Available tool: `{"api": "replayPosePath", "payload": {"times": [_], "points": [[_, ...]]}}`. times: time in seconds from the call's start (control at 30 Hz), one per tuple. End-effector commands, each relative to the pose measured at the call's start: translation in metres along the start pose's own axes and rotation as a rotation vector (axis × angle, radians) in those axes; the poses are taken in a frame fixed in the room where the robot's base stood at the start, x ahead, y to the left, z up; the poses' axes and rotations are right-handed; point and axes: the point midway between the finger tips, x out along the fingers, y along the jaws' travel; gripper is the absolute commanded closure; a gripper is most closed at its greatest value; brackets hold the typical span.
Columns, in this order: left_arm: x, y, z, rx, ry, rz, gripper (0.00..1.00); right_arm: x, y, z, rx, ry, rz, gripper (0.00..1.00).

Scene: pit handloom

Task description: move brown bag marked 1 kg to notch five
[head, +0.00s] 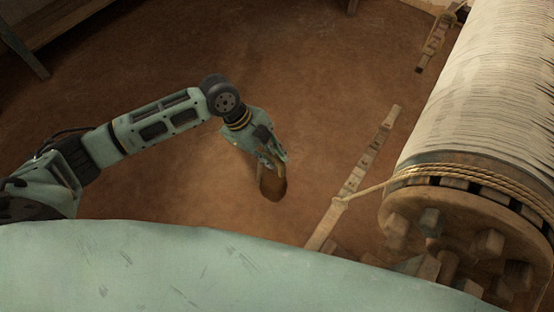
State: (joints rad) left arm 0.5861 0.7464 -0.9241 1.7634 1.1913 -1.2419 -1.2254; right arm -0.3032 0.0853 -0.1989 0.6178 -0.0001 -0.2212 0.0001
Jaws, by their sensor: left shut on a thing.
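My left gripper (268,149) is shut on the brown bag (272,185), which hangs below its fingers over the bare floor. The upper part of the bag is hidden by the gripper, and no 1 kg mark shows. To the right of the bag, apart from it, a wooden notched bar (357,178) slants up and to the right. A rope (372,189) runs from the large beam's end to this bar and meets it at its lower middle. I cannot make out which notch the rope sits in. My right gripper is not in view.
A large wooden beam (478,190) wound with pale threads fills the right side, with several pegs at its near end. A second notched bar (436,45) stands at the back right. The brown floor (310,65) in the middle is clear.

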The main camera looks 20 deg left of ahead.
Motion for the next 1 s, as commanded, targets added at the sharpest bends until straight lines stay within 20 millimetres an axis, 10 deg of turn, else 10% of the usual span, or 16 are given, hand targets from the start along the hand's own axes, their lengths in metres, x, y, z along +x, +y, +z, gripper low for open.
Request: {"api": "replayPosePath", "payload": {"times": [1.0], "points": [[-0.039,-0.005,0.069,0.000,0.000,-0.007,1.00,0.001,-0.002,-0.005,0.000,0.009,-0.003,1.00]]}}
